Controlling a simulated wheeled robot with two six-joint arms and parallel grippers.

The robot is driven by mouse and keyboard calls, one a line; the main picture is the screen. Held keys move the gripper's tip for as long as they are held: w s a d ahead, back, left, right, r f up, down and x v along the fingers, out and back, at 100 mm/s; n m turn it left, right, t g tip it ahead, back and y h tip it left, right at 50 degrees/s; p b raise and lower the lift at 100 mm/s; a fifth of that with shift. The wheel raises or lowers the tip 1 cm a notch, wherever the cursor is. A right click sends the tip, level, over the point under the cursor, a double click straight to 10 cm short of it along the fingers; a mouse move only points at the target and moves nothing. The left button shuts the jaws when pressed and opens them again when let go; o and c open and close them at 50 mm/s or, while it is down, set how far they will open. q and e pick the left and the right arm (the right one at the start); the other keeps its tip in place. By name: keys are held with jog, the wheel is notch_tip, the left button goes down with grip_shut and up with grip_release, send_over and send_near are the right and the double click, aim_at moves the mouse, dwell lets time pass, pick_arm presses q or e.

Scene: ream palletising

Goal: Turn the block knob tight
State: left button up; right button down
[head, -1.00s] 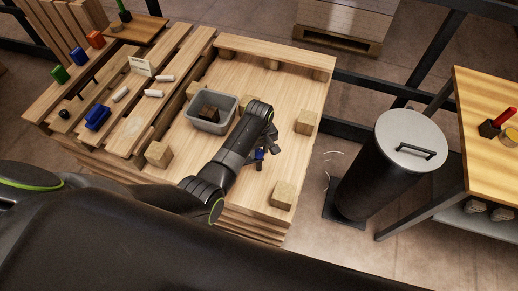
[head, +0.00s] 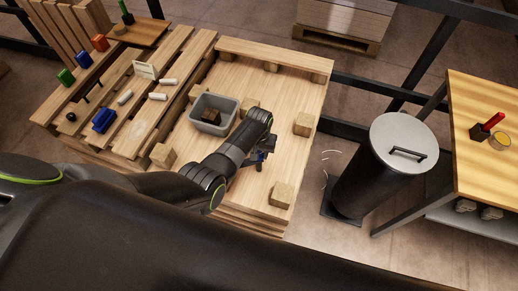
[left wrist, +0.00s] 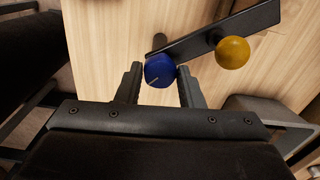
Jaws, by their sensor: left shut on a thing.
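The block knob is a round blue knob (left wrist: 159,70) with a thin pale line on its face. In the left wrist view it sits at one end of a dark flat bar (left wrist: 215,37), and a yellow ball (left wrist: 232,52) shows beside the bar. My left gripper (left wrist: 155,76) has one finger on each side of the blue knob and is shut on it. In the head view the left gripper (head: 257,160) is low over the pallet's middle; a bit of blue shows there, the bar mostly hidden by my arm. My right gripper is not in view.
A grey bin (head: 230,106) holding a dark block stands on the wooden pallet (head: 240,65), near wooden corner blocks (head: 281,195). Blue, green and orange items lie on the slatted boards at left. A black cylinder with a metal lid (head: 404,136) stands right of the pallet.

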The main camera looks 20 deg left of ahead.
pick_arm(q)
jog(key=m+p, duration=0.1)
jog(key=m, duration=0.3)
jog(key=shift+r+m, duration=0.1)
jog(key=shift+m, duration=0.2)
jog(key=m+p, duration=0.1)
jog(key=m, duration=0.4)
jog(key=shift+p, duration=0.3)
jog(key=shift+m, duration=0.3)
jog(key=o, duration=1)
jog(key=shift+r+p, duration=0.35)
jog(key=shift+r, duration=0.1)
notch_tip(320, 180, up, 7)
jog(key=shift+r+p, duration=0.2)
jog(key=shift+p, duration=0.9)
notch_tip(320, 180, up, 9)
